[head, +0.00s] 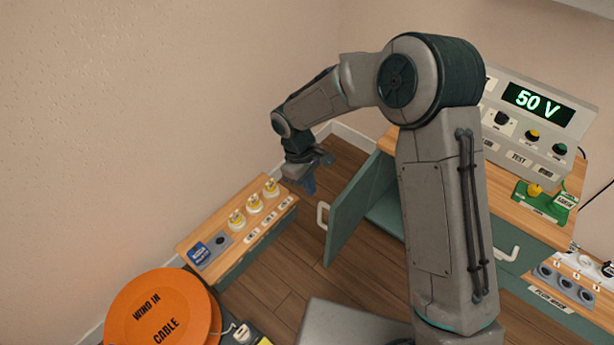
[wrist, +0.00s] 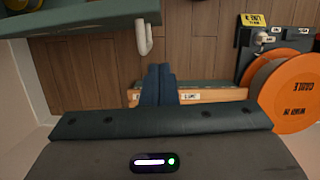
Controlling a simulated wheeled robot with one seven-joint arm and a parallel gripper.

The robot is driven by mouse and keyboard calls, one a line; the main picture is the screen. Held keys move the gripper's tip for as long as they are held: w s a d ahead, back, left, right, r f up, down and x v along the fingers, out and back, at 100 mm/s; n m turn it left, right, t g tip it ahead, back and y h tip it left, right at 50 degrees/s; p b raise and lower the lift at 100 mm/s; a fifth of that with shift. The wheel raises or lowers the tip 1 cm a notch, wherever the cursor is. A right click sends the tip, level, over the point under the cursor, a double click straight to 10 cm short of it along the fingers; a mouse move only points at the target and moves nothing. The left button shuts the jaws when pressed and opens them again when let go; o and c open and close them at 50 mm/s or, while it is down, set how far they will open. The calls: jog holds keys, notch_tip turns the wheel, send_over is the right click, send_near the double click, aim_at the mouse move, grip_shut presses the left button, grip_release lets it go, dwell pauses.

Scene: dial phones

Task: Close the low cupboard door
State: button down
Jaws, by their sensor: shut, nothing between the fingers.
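The low cupboard door (head: 352,212) is green and stands wide open, swung out from the cupboard (head: 384,208) under the wooden counter. Its white handle (head: 322,215) is on the door's left edge in the head view. My gripper (head: 308,186) is shut and empty, in the air to the upper left of the door in the head view. In the wrist view the dark blue fingertips (wrist: 158,84) are together. The door (wrist: 85,16) shows at the top left there, its handle (wrist: 143,38) just beyond the fingertips in the picture, apparently apart from them. My arm hides part of the cupboard.
A low wooden-topped bench (head: 222,232) with several yellow-and-white knobs stands left of the door. An orange cable reel (head: 165,312) is at the lower left. A grey panel reading 50 V (head: 538,103) sits on the counter. Bare floor (head: 290,262) lies between bench and door.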

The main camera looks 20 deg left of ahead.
jog(key=shift+s+d+f+b, duration=0.25)
jog(key=shift+d+f, duration=0.1)
jog(key=shift+d, duration=0.4)
jog(key=shift+s+d+f+b, duration=0.2)
jog(key=shift+d+f+b, duration=0.15)
jog(key=shift+d, duration=0.35)
jog(key=shift+s+d+f+b, duration=0.25)
jog(key=shift+d+f, duration=0.15)
jog(key=shift+d, duration=0.35)
